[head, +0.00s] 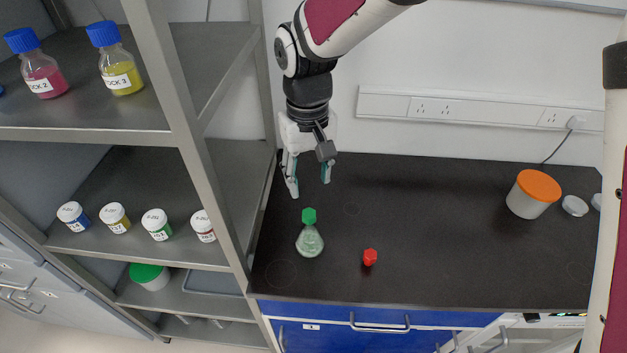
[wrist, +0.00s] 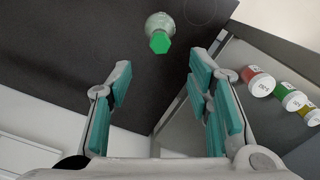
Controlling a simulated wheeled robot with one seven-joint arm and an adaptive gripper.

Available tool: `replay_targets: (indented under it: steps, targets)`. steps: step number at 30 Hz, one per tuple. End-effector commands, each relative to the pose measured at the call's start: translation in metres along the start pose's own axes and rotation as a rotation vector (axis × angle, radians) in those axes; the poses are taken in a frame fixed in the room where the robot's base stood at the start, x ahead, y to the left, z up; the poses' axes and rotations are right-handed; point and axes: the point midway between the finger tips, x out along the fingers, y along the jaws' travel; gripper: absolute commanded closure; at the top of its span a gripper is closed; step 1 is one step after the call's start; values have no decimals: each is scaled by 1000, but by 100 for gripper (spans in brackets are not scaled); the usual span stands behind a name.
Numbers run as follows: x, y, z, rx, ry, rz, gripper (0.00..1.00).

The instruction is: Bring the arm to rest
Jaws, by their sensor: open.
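My gripper (head: 309,184) hangs from the arm above the back left of the dark bench, beside the shelf unit. Its fingers are apart with nothing between them; the teal finger pads also show in the wrist view (wrist: 158,100). A small clear flask with a green stopper (head: 309,238) stands upright on the bench, in front of and below my gripper. In the wrist view the flask (wrist: 159,28) lies beyond the fingertips, apart from them.
A red stopper-like piece (head: 370,257) stands on the bench (head: 450,240). An orange-lidded tub (head: 534,194) stands at right. The grey shelf unit (head: 185,130) at left holds bottles (head: 120,71) and small jars (head: 157,224).

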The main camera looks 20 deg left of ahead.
Motion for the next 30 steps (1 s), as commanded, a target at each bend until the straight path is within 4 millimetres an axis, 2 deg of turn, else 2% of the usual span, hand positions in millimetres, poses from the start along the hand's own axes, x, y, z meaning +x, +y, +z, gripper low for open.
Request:
replay_targets:
  steps: [4, 19, 22, 24, 26, 30]
  targets:
    - [-6, 0, 0, 0, 0, 0, 54]
    - [-10, 4, 1, 7, 4, 1, 54]
    - [-25, 18, 8, 33, 25, 4, 54]
    - [-42, 36, 18, 67, 49, 9, 54]
    - [-60, 54, 31, 102, 75, 14, 54]
    - [-99, 96, 71, 194, 139, 31, 54]
